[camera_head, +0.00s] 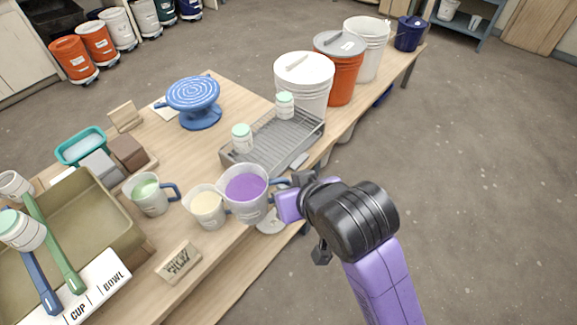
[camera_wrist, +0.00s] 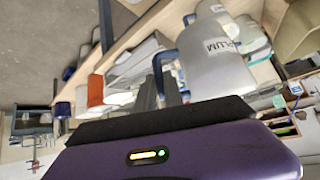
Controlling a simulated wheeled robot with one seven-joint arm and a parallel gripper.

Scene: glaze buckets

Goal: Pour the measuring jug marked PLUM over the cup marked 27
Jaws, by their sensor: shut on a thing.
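The PLUM measuring jug (camera_head: 246,205) is pale with a blue handle and purple glaze inside; its PLUM label shows in the wrist view (camera_wrist: 218,66). My gripper (camera_head: 283,187) is shut on its handle from the right. The jug looks upright near the front table edge; I cannot tell whether its base touches the table. A jug with cream glaze (camera_head: 207,210) stands just left of it, and one with green glaze (camera_head: 149,196) farther left. No mark 27 is readable. Small white jars with mint tops stand on the rack (camera_head: 242,138) and at the left (camera_head: 22,230).
A wire drying rack (camera_head: 268,150) lies behind the jug. A blue banding wheel (camera_head: 195,100) stands farther back. Large buckets (camera_head: 303,82) line the far right. A wooden sign block (camera_head: 178,262) lies in front, and an olive tray (camera_head: 85,215) at left.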

